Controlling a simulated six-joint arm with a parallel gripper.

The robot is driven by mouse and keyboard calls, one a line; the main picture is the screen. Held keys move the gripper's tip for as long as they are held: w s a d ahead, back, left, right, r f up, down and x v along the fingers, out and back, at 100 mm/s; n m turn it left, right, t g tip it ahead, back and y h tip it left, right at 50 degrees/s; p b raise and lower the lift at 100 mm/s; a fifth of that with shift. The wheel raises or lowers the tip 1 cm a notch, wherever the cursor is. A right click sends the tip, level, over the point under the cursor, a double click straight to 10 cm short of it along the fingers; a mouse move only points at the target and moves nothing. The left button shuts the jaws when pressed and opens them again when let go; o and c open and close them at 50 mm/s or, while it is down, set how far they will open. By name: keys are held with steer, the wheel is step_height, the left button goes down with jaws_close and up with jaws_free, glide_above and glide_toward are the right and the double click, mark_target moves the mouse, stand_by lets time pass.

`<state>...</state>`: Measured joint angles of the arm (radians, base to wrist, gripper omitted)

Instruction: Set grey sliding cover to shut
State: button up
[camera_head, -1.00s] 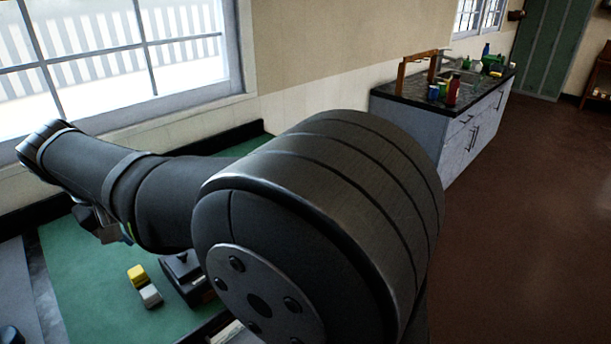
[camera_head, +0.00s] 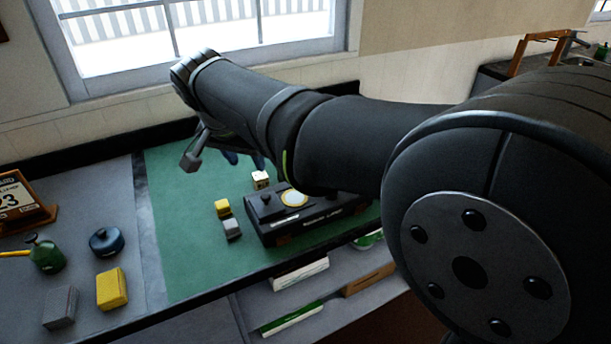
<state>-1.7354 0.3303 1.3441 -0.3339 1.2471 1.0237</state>
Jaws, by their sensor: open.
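A dark box (camera_head: 315,231) with pale lettering on its front stands on the green mat (camera_head: 185,270). Its top carries a dark plate with a small knob (camera_head: 265,199) at the left and a pale yellow-rimmed disc (camera_head: 294,198) beside it. I cannot clearly tell which part is the grey sliding cover or how it is set; my arm hides the box's right part. My gripper (camera_head: 203,155) is open, above the back of the mat, left of and behind the box, apart from it. My wrist hides part of it.
Near the box are a yellow block (camera_head: 222,208), a grey block (camera_head: 232,228) and a pale cube (camera_head: 260,179). At left are a calendar (camera_head: 18,200), a green can (camera_head: 45,253), a dark round pot (camera_head: 105,242), another yellow block (camera_head: 113,289) and another grey block (camera_head: 60,307).

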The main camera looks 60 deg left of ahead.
mark_target(266, 195)
steer(key=x, duration=1.5)
steer(key=shift+a+f, duration=0.1)
steer(key=shift+f, duration=0.25)
steer(key=shift+w, duration=0.15)
jaws_close()
